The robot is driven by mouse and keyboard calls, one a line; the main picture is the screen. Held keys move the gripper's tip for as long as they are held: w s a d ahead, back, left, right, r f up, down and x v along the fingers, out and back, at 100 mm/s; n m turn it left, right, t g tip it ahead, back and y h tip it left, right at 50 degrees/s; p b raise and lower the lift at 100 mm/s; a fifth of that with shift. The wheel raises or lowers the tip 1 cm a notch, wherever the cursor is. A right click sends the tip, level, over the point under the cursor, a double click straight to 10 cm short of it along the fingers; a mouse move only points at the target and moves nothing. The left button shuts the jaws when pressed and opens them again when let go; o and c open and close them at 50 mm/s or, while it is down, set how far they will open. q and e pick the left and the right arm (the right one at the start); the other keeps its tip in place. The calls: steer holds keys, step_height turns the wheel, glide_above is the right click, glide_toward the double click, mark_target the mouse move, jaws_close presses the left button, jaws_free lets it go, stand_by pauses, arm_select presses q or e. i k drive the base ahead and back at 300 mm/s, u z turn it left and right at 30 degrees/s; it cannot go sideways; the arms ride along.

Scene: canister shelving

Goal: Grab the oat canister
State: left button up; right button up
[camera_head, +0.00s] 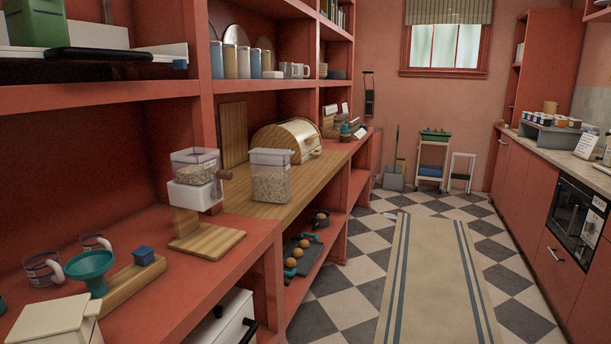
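A clear, square-sided canister (270,182) with a pale lid stands upright on the wooden counter. It holds beige flakes that look like oats. To its left, a white dispenser (195,192) on a wooden base carries a clear hopper (194,167) with similar flakes. The canister stands apart from the dispenser, and I cannot read a label on it. Neither of my grippers is in view.
A wooden bread box (287,138) stands behind the canister. Mugs, a teal funnel (90,268) and a small blue box (143,256) are on the near red shelf (190,290). The aisle with a striped runner (432,270) is clear at right.

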mark_target(270, 174)
steer(key=z, duration=0.85)
steer(key=i, duration=3.3)
steer(key=u, duration=1.1)
